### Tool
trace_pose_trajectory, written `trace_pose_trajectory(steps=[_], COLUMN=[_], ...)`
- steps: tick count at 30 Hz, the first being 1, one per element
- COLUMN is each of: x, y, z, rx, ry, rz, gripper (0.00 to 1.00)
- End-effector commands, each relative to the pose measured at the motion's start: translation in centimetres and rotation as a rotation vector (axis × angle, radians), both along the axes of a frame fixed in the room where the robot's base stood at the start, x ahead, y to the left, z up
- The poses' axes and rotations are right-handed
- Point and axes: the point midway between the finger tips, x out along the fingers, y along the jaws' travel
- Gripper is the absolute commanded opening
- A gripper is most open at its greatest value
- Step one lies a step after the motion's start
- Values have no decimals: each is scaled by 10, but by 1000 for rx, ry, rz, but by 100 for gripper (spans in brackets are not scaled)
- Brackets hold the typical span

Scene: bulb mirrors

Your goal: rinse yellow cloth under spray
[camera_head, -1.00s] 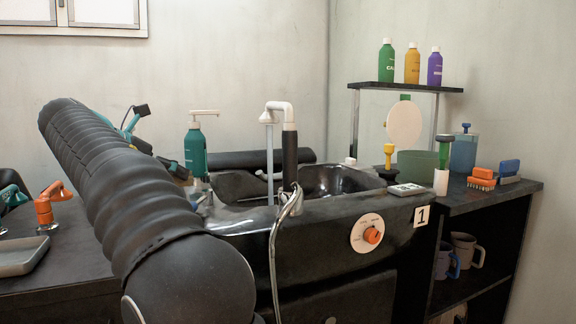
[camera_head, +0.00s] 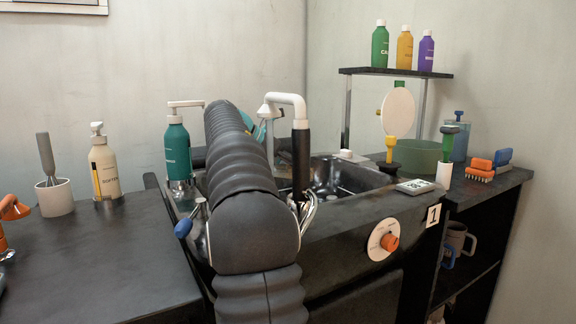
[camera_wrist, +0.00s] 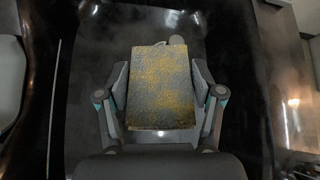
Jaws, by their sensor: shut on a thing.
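The yellow cloth (camera_wrist: 160,88) is a flat, upright-looking piece, heavily mottled with grey, in the middle of the wrist view. My gripper (camera_wrist: 160,100) is shut on it, with a finger at each side. In the head view, my arm hides the cloth and most of the gripper; a bit of teal shows behind the arm. The white spray tap (camera_head: 287,99) arches over the black sink (camera_head: 362,180), on a dark post just right of my arm. A thin pale vertical streak under its nozzle may be water; I cannot tell for sure.
An orange knob (camera_head: 390,242) is on the sink front. A teal pump bottle (camera_head: 177,148) stands close left of my arm, near a blue-ended lever (camera_head: 184,228). A cream bottle (camera_head: 104,168) and white pot (camera_head: 54,197) stand farther left. Brushes and a green bowl (camera_head: 416,158) are at right.

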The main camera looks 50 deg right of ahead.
Motion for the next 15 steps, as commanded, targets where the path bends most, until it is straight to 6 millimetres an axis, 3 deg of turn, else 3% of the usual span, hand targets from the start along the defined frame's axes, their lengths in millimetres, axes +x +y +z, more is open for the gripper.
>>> trace_pose_trajectory(steps=[15], x=[-16], y=[36], z=[1], rx=[0], ry=[0], rz=[-3], gripper=[37])
